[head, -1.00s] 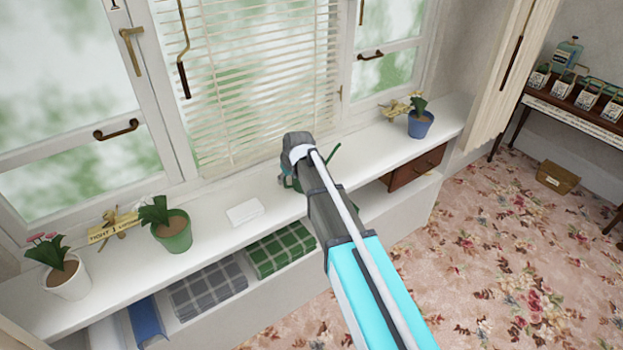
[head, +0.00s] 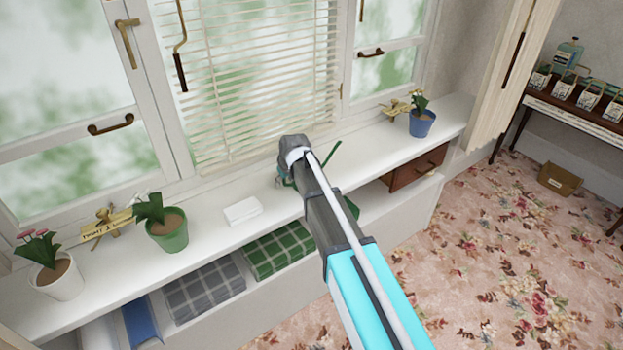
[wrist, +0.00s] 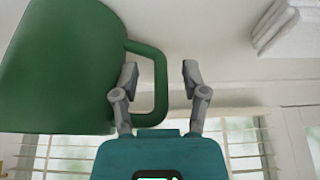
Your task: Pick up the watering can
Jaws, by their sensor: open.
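The green watering can (wrist: 60,70) fills the left of the wrist view, with its loop handle (wrist: 161,90) pointing right. My gripper (wrist: 159,70) is open at the handle. The handle's outer bar shows between the two fingers, with the left finger over the handle's opening and the right finger outside it. I cannot tell whether either finger touches it. In the head view the watering can stands on the windowsill, mostly hidden behind my arm; only its thin green spout (head: 328,158) shows clearly.
The white windowsill (head: 340,168) holds a white box (head: 242,211) left of my arm, a green pot (head: 168,232) and a white pot (head: 58,280) further left, and a blue pot (head: 422,124) at right. The window and blinds (head: 255,80) stand close behind.

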